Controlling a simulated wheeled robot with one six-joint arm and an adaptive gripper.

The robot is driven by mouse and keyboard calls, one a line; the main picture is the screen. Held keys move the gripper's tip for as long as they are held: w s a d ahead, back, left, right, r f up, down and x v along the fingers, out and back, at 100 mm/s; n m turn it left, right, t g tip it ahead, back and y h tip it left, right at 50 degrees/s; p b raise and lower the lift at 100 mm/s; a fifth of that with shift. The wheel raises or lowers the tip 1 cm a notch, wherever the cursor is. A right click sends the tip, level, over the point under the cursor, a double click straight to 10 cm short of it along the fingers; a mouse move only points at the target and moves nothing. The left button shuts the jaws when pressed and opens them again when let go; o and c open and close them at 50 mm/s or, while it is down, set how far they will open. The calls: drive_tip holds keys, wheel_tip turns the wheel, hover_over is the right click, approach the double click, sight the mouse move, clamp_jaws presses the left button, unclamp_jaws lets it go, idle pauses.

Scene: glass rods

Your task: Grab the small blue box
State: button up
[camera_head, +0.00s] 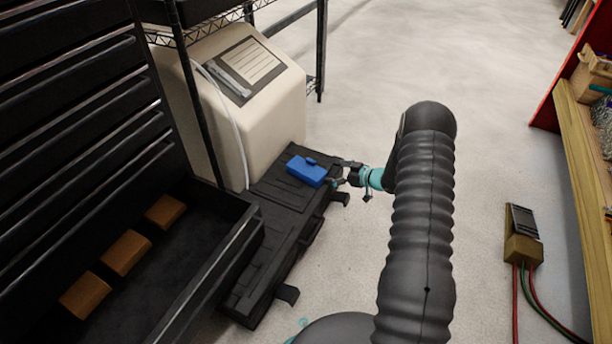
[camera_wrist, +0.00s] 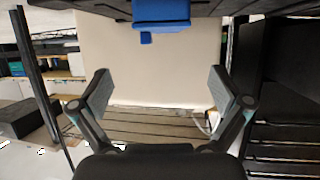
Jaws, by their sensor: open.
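The small blue box (camera_head: 308,171) lies on a black slatted platform (camera_head: 285,192) in the head view, in front of a cream-coloured machine. A small blue knob sits on its top. My gripper (camera_head: 337,173) is just to the right of the box, close to its edge. In the wrist view the blue box (camera_wrist: 161,12) shows at the top centre, partly cut off by the frame edge. My open gripper (camera_wrist: 161,85) shows there with its two fingers spread wide and nothing between them. The box lies beyond the fingertips. I cannot tell whether a finger touches it.
The cream machine (camera_head: 254,90) stands behind the box under a wire shelf. An open black drawer (camera_head: 190,262) with orange-brown blocks (camera_head: 127,252) is at the left. A wooden bench (camera_head: 580,150) and a cabled box (camera_head: 522,238) are at the right.

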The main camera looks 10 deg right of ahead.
sight(307, 168)
drive_tip(key=b+x, duration=0.1)
drive_tip(key=x, duration=1.2)
drive_tip(key=shift+w+a+f+b, duration=0.2)
drive_tip(key=shift+a+b, duration=0.05)
drive_tip(key=shift+b, duration=0.05)
drive_tip(key=c, duration=1.3)
